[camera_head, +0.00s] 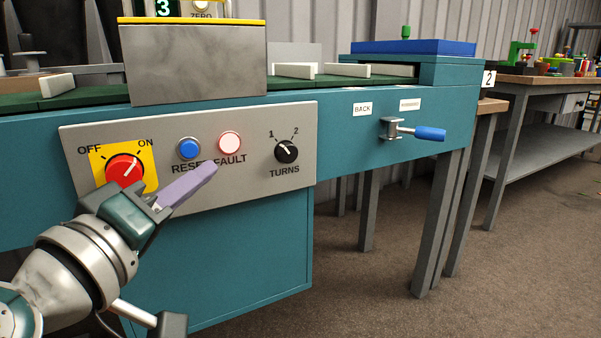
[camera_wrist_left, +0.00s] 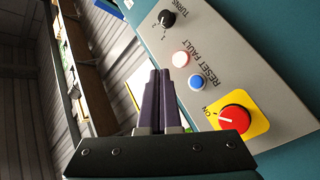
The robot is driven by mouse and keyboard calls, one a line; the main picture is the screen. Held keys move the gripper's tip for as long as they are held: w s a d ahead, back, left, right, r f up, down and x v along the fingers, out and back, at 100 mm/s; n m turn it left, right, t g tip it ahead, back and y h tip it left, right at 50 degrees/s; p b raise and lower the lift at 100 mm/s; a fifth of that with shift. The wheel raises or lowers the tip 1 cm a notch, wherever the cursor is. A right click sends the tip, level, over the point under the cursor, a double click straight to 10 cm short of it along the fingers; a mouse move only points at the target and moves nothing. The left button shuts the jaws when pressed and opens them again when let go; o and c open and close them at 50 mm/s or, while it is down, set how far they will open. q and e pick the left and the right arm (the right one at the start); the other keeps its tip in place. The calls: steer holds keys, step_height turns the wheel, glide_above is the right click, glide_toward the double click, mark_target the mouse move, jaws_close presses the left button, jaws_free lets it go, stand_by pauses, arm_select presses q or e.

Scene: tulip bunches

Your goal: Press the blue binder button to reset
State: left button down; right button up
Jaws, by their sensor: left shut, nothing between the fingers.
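The blue button (camera_head: 189,147) sits above the word RESET on the grey control panel (camera_head: 240,185). It also shows in the left wrist view (camera_wrist_left: 197,82), to the right of my fingers. My left gripper (camera_head: 210,169) is shut and empty, its purple fingertips just below and to the right of the blue button, in front of the panel. In the left wrist view the shut fingers (camera_wrist_left: 158,75) point past the panel's edge. I cannot tell the gap between fingertips and panel. My right gripper is not in view.
A pale pink FAULT lamp (camera_head: 229,143), a red OFF/ON knob (camera_head: 124,170) on a yellow plate and a black TURNS knob (camera_head: 286,151) share the panel. A blue-handled crank (camera_head: 428,133) sticks out at the right. A workbench (camera_head: 520,85) stands further right; the floor between is clear.

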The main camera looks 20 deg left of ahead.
mark_target(185, 157)
arm_select(q)
steer(key=shift+a+f, duration=0.1)
steer(key=shift+f, duration=0.05)
steer(key=shift+w+a+b, duration=0.65)
steer(key=shift+w+a, duration=0.8)
steer(key=shift+a, duration=0.25)
steer(key=shift+w+a+b, duration=0.65)
steer(key=shift+w+a, duration=0.8)
steer(key=shift+a, duration=0.2)
steer(key=shift+w+a, duration=0.25)
steer(key=shift+a, duration=0.05)
steer(key=shift+w+a+b, duration=0.25)
steer(key=shift+a+b, duration=0.1)
stand_by(0.6)
steer(key=shift+d, duration=0.1)
stand_by(0.3)
steer(key=shift+s+d+p, duration=0.3)
steer(key=shift+d+p, duration=0.05)
steer(key=shift+p, duration=0.05)
steer(key=shift+s+d, duration=0.2)
